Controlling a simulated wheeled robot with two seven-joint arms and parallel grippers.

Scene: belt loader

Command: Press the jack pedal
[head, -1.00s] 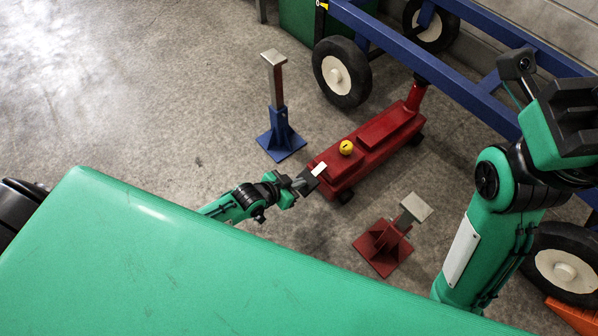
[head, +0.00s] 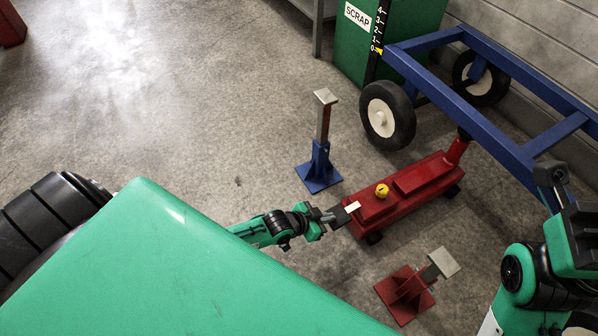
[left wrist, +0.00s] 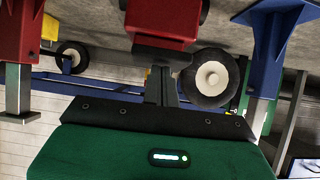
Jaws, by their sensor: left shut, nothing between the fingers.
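The red floor jack (head: 405,190) stands on the floor, a yellow knob (head: 382,190) on its top. A small pale plate (head: 352,207), which looks like the pedal, sticks out at its near left end. My left gripper (head: 335,215) is shut and empty, its tips right by this plate; I cannot tell whether they touch it. In the left wrist view, which looks upside down, the shut fingers (left wrist: 161,86) point at the red jack body (left wrist: 160,22), and the pedal is not clear. My right gripper (head: 570,205) is raised at the right edge, its opening unclear.
A blue stand (head: 319,165) is behind the jack's near end, and a red stand (head: 405,295) is in front. A blue wheeled frame (head: 480,125) is over the jack's far end. A green scrap bin (head: 410,35) stands at the back.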

